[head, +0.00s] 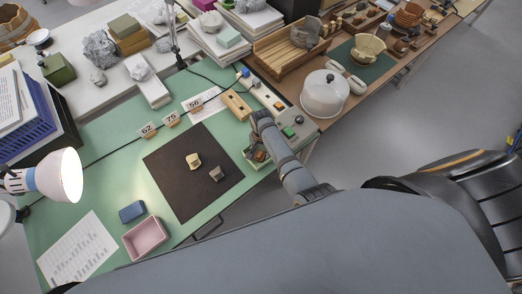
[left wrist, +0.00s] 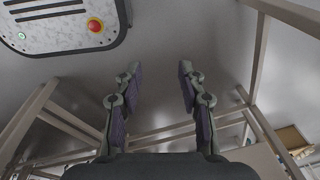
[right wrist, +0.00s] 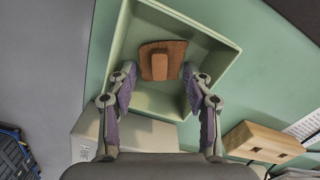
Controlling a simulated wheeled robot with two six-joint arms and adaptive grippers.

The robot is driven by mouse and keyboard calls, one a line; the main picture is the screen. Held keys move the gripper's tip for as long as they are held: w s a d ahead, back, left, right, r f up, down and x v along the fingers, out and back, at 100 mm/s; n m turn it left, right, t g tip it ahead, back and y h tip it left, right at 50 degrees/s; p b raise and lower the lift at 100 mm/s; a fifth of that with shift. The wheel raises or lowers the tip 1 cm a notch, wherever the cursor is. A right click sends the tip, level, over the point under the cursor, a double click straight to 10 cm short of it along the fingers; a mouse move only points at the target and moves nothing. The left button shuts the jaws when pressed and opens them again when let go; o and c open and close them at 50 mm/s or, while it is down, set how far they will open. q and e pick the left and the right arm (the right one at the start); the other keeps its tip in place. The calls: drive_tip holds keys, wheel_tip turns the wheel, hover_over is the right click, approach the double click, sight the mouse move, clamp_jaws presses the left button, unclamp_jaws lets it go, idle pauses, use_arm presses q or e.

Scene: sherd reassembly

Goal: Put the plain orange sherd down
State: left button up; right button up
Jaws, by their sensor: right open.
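The orange-brown sherd (right wrist: 163,60) lies in a pale green tray (right wrist: 214,38) in the right wrist view, with a small raised block across its middle. My right gripper (right wrist: 160,76) is open, its fingertips apart on either side of the sherd's near part. I cannot tell whether they touch it. In the head view my right gripper (head: 257,150) is down at the green tray and partly hides the sherd. My left gripper (left wrist: 159,72) is open and empty over bare floor in the left wrist view; the head view does not show it.
A dark mat (head: 165,180) holds a cream sherd (head: 193,161) and a grey-brown sherd (head: 217,174). A grey button box (head: 296,131) and a wooden block (head: 237,104) stand near the green tray. A pink tray (head: 145,239), blue box (head: 132,211) and lamp (head: 58,176) are at left.

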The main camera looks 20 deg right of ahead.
sight(261, 152)
wheel_tip(261, 152, up, 13)
drive_tip(key=p, duration=0.9)
drive_tip(key=shift+p, duration=0.3)
drive_tip(key=shift+d, duration=0.15)
